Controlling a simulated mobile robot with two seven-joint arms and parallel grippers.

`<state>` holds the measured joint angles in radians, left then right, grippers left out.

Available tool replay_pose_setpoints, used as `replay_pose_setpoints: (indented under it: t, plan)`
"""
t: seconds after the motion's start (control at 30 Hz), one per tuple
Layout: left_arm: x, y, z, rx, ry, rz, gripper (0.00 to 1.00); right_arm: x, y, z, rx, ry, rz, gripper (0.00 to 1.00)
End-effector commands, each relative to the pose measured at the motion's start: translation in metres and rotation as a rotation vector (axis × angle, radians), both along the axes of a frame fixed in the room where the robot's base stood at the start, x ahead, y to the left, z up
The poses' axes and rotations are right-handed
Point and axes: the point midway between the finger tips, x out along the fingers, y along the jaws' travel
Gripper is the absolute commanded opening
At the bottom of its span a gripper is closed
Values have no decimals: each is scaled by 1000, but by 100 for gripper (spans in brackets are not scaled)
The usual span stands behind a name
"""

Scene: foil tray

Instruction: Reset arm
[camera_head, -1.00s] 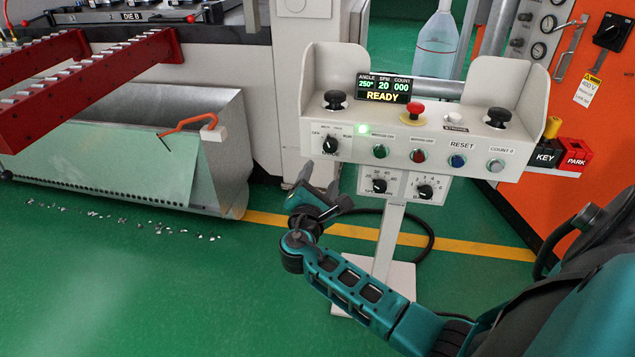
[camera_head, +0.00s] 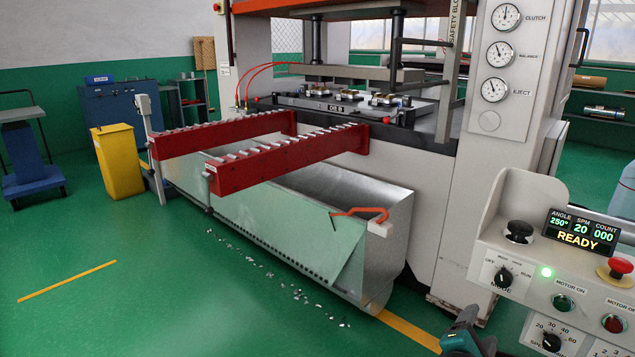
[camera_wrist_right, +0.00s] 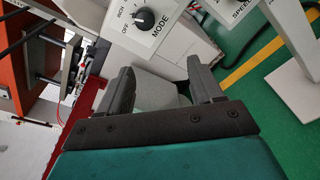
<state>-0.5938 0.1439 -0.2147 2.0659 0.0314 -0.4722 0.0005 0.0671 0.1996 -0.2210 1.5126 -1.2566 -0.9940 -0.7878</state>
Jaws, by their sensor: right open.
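My right gripper (camera_head: 466,338) shows only in part at the bottom edge of the head view, below and left of the control console (camera_head: 490,235). In the right wrist view its two grey fingers (camera_wrist_right: 166,88) stand apart with nothing held between them. The console's MODE knob (camera_wrist_right: 145,19) is beyond the fingertips, and the gripper looks clear of it. My left gripper is in neither current view.
A press (camera_head: 400,110) with red rails (camera_head: 270,160) stands behind a metal bin (camera_head: 330,215) with an orange-handled hook (camera_head: 362,212). Metal scraps (camera_head: 290,287) lie on the green floor. A yellow bin (camera_head: 118,160) and blue cart (camera_head: 35,165) stand left. The front-left floor is clear.

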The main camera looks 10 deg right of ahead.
Motion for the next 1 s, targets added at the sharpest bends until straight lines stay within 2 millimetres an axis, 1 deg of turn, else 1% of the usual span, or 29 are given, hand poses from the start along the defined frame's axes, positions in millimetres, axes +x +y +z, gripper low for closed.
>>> replay_pose_setpoints:
  t: [0.03,0.07,0.1,0.17,0.2,0.27,0.3,0.33,0.4,0.5,0.53,0.6,0.7,0.8,0.97,1.0]
  plan:
    - [0,1,11,1,-2,1,0,-12,9,-10,107,3,28,65]
    - [0,2,16,3,-5,2,0,-19,16,-19,191,0,46,65]
    - [0,3,21,5,-8,4,0,-30,27,-30,319,-10,69,65]
    - [0,5,27,11,-8,9,0,-50,48,-47,531,-28,92,65]
    - [-1,8,31,15,-8,11,0,-65,63,-55,681,-45,97,65]
    - [-2,11,37,22,-8,17,0,-87,85,-62,904,-77,91,65]
    - [-4,15,39,29,-5,22,0,-102,101,-64,1052,-99,78,65]
    - [-5,17,42,33,-2,25,0,-113,111,-64,1161,-119,62,65]
    - [-9,21,46,42,0,30,0,-138,135,-59,1402,-167,13,65]
    - [-12,25,50,50,4,33,0,-165,159,-45,1690,-243,-74,65]
    - [-12,26,51,51,3,34,0,-172,164,-41,1760,-264,-98,65]
    - [-13,28,53,56,3,37,0,-183,174,-31,1893,-310,-152,65]
    - [-14,31,53,60,5,42,0,-193,181,-23,2010,-354,-207,65]
    - [-14,33,52,62,1,44,0,-195,183,-19,2056,-374,-227,65]
    - [-15,33,51,62,3,44,0,-195,183,-20,2060,-375,-229,65]
    - [-15,32,51,63,4,44,0,-195,183,-20,2059,-375,-229,63]
